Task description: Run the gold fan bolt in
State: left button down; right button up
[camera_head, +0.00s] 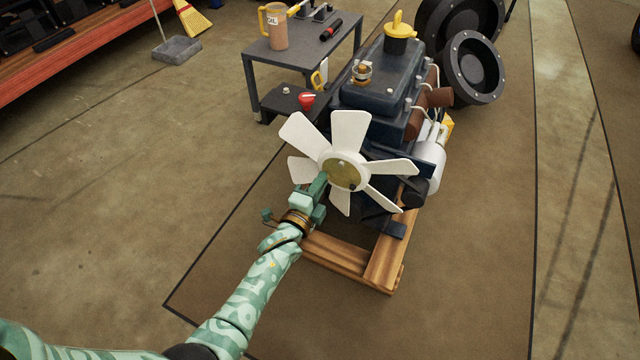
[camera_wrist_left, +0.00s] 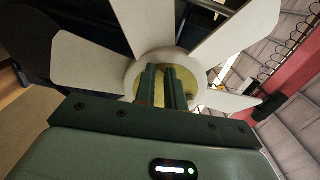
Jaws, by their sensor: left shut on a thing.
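The white fan (camera_head: 349,135) is on the front of the dark blue engine (camera_head: 378,92); it also shows in the left wrist view (camera_wrist_left: 145,25). Its round gold hub plate (camera_head: 347,177) has small dark spots on it. My left gripper (camera_head: 323,181) reaches the lower left of the hub from the front. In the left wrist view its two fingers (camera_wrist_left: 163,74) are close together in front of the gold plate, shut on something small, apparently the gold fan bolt. The bolt itself is hidden by the fingers. My right gripper is not in view.
The engine stands on a wooden frame (camera_head: 345,257). Black wheels (camera_head: 472,68) are behind right.

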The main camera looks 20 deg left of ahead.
pick_arm(q)
jog(key=shift+s+d+f, duration=0.15)
jog(key=shift+s+f, duration=0.05)
jog(key=shift+f, duration=0.15)
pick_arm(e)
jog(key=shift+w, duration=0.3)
pick_arm(q)
jog(key=c, duration=1.5)
grip_release()
jog(key=shift+r, duration=0.1)
jog(key=shift+o, duration=0.2)
jog(key=shift+w+r, duration=0.1)
